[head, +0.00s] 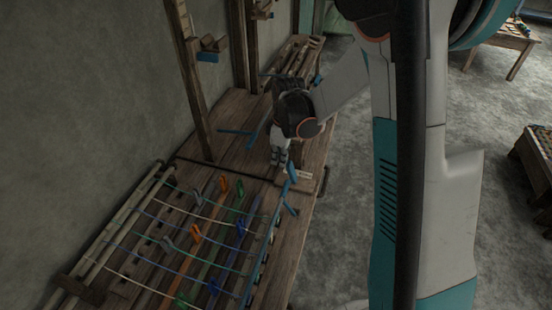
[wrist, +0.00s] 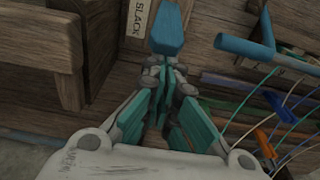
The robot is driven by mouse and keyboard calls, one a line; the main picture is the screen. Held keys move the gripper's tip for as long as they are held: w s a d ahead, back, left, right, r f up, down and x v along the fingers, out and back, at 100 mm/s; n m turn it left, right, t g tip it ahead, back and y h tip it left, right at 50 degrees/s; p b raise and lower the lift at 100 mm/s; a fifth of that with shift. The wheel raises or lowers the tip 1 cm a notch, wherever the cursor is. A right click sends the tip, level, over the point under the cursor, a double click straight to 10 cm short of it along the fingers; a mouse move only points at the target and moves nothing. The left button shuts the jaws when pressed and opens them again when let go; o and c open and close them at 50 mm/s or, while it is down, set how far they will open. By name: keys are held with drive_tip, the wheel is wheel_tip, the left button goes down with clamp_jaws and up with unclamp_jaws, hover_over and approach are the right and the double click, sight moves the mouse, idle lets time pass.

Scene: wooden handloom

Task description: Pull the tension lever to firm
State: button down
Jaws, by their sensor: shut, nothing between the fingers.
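A blue-ended lever (wrist: 168,32) stands beside a wooden plate marked SLACK (wrist: 138,24) in the wrist view; it looks like the tension lever. In the head view, its blue end (head: 292,172) is by the bench's right edge, close to my gripper (head: 279,163). My gripper also shows in the wrist view (wrist: 165,72), its fingers closed together with nothing between them. The fingertips lie just below the blue end in that picture; I cannot tell whether they touch it. Any marking for firm is not readable.
Another blue bar-shaped handle (wrist: 262,50) lies to the right of the lever in the wrist view. Coloured threads and clips (head: 196,234) fill the near bench. A wooden post (head: 190,80) rises at the left. The floor (head: 340,220) right of the bench is clear.

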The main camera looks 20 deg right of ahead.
sight(289, 163)
drive_tip(key=s+d+t+y, duration=0.1)
drive_tip(key=s+d+r+t+y, duration=0.1)
drive_tip(key=d+y, duration=0.1)
drive_tip(key=shift+b, duration=0.35)
drive_tip(key=shift+s+d+r, duration=0.1)
drive_tip(key=shift+s+d, duration=0.45)
drive_tip(key=shift+d, duration=0.1)
drive_tip(key=shift+r, duration=0.2)
drive_tip(key=shift+r+p, duration=0.45)
drive_tip(key=shift+r, duration=0.25)
